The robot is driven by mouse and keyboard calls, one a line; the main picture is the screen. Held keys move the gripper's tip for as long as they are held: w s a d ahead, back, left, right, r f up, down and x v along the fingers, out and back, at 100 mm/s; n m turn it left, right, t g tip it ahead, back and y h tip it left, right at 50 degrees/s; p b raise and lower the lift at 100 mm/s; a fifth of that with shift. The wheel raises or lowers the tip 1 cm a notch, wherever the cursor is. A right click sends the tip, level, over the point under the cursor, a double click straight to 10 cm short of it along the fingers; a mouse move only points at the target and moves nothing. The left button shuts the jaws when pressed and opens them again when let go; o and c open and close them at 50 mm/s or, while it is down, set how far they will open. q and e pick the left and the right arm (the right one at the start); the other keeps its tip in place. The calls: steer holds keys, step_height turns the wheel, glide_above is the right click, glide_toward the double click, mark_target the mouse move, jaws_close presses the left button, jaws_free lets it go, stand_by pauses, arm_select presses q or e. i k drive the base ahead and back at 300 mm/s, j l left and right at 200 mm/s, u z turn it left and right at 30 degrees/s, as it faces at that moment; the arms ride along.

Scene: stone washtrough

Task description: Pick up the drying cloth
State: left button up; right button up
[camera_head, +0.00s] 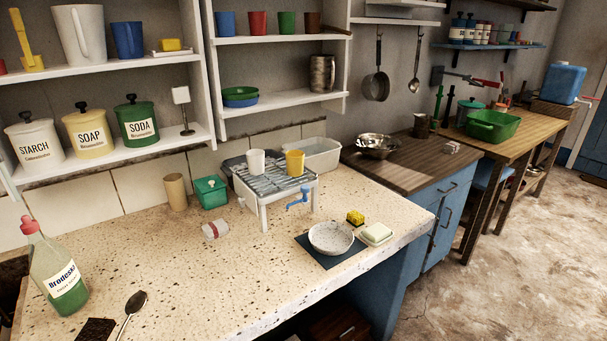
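A flat dark blue cloth or mat (326,263) lies on the speckled stone counter, right of the middle. It may be the drying cloth, but I cannot tell for certain. A white speckled bowl (331,238) sits on it and hides most of its middle. A yellow sponge (355,217) and a pale bar of soap (376,234) are close to its right. A small dark flat item (96,330) at the bottom left is cut off by the picture edge. Neither of my grippers is in view.
A white rack (263,189) with a white cup (256,162) and a yellow cup (295,163) stands behind the bowl. A bottle (58,275) and a spoon (131,312) are at the left. The counter's middle front (225,295) is clear.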

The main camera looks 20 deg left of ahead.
mark_target(211, 230)
steer(key=i+l+u, duration=0.1)
steer(key=u, duration=0.25)
steer(key=l+u, duration=0.35)
steer(key=i+l+u, duration=0.1)
steer(key=u, duration=0.25)
steer(key=l+u, duration=0.2)
steer(key=l, duration=0.9)
steer(key=i, duration=0.05)
